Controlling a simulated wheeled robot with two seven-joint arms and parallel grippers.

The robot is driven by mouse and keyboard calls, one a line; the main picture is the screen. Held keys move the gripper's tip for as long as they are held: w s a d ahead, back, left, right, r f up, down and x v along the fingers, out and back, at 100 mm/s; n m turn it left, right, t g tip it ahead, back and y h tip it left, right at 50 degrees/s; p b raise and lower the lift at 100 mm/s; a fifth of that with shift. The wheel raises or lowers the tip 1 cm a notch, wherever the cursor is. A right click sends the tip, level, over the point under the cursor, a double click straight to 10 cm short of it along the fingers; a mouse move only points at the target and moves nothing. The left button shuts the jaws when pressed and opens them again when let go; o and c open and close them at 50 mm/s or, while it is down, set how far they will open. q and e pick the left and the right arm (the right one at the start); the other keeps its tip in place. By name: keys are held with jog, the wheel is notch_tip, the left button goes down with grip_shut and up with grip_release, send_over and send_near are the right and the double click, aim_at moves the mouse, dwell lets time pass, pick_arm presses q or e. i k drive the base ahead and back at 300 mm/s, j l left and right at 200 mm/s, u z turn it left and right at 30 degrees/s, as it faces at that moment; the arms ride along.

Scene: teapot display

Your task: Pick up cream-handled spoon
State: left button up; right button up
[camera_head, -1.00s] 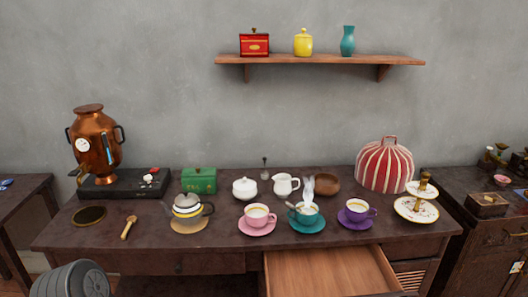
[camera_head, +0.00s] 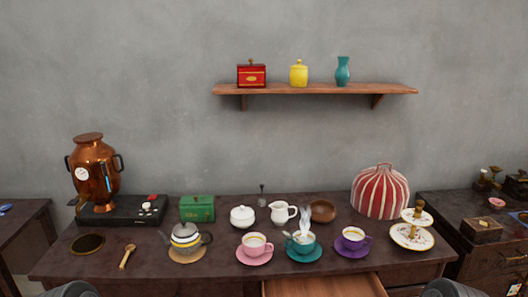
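A tan, scoop-like spoon (camera_head: 127,256) lies on the left part of the dark wooden table (camera_head: 215,272), between a dark round mat and the teapot. Its handle points toward the front edge. A second spoon (camera_head: 287,234) leans in the teal cup (camera_head: 301,242), with its handle out to the left. I cannot tell for sure from the colours which one is cream-handled. Neither gripper is in view. Only grey rounded parts of my arms show at the bottom edge, left and right.
A pink-saucer cup (camera_head: 254,245) and a purple cup (camera_head: 353,238) flank the teal one. A copper samovar (camera_head: 94,172) stands at the back left. A drawer (camera_head: 325,286) is open at the front.

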aim_at(285, 234)
jog(key=i+u, duration=0.35)
jog(key=u, duration=0.15)
jog(key=i+l+u, duration=0.15)
jog(key=i+u, duration=0.2)
jog(key=u, duration=0.15)
